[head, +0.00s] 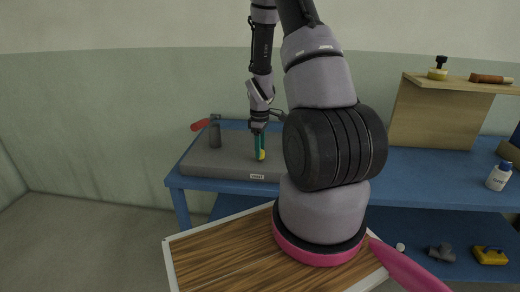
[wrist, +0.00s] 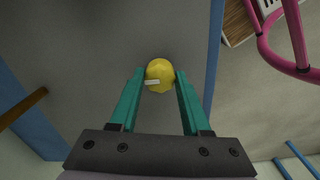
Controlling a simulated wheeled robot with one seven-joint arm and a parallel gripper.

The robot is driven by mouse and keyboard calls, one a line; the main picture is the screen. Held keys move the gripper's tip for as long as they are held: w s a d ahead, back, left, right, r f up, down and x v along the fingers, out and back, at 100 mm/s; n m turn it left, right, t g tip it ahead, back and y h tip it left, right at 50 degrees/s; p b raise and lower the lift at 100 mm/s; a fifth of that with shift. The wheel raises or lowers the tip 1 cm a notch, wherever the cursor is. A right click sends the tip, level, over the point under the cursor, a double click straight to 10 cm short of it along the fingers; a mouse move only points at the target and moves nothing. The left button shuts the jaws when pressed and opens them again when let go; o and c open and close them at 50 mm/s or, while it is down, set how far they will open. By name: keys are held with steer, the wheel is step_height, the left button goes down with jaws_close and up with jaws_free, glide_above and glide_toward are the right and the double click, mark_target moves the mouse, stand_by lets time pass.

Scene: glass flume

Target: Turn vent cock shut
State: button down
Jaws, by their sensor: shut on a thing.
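The vent cock is a round yellow knob (wrist: 159,75) with a short white mark on it. The mark lies roughly crosswise in the wrist view, to the left of the knob's middle. My gripper (wrist: 159,77) has its two teal fingers on either side of the knob, shut on it. In the head view the yellow knob (head: 262,155) shows in part beside the teal fingers of my gripper (head: 259,158), low over the grey slab (head: 210,168). The base of the cock is hidden.
A grey cylinder (head: 215,131) and a red handle (head: 200,125) stand to the left of my gripper. The slab lies on a blue bench (head: 420,186). A wooden shelf unit (head: 432,117) and a white bottle (head: 499,176) are at the right.

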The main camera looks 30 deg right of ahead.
steer(key=shift+m, duration=0.3)
steer(key=m, duration=0.3)
steer(key=shift+m, duration=0.3)
steer(key=m, duration=0.4)
steer(key=shift+m, duration=0.3)
steer(key=m, duration=0.4)
steer(key=shift+m, duration=2.6)
steer(key=shift+c, duration=1.9)
jaws_free()
